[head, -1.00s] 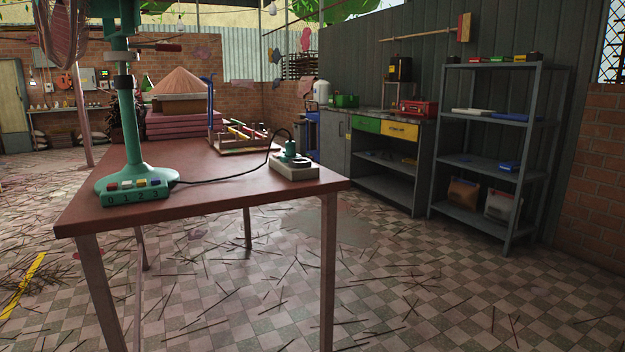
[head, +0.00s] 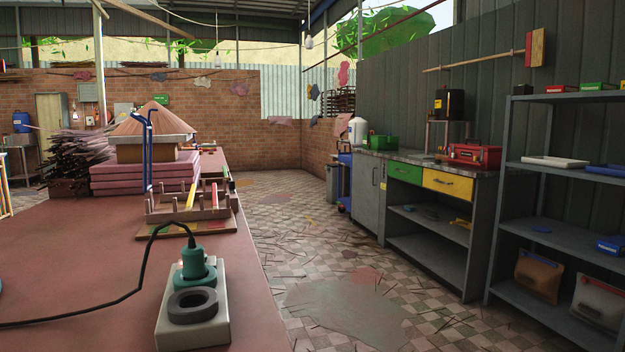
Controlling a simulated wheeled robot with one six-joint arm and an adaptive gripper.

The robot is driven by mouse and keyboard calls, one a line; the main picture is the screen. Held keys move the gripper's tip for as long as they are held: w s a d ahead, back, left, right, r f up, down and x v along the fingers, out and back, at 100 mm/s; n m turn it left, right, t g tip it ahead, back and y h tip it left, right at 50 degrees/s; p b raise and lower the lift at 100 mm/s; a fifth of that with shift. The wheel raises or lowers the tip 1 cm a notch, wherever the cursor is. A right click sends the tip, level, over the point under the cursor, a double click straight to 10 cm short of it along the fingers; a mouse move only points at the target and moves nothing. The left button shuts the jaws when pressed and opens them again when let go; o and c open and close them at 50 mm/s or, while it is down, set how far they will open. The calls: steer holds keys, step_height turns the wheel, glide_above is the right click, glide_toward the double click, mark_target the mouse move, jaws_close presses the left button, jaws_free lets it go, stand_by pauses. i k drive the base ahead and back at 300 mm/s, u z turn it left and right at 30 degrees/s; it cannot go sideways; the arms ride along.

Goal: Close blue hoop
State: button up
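No thing in the head view is clearly a blue hoop. The nearest in look is a tall blue bent bar (head: 149,150) with curved upper ends, standing at the wooden rack on the red table; I cannot tell whether it forms a closed loop. A blue cart (head: 345,182) stands farther back, beside the grey cabinet, partly hidden by it. My gripper is not in view.
The red table (head: 90,270) fills the lower left, with a power strip (head: 216,325) and plugged-in cable near its right edge. The grey cabinet (head: 367,197) and metal shelf (head: 558,174) line the right. The tiled floor (head: 345,300) between has scattered sticks.

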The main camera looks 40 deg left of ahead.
mark_target(145, 149)
steer(key=u, duration=0.2)
steer(key=i, duration=1.6)
steer(key=u, duration=1.55)
steer(key=i, duration=0.95)
steer(key=u, duration=1)
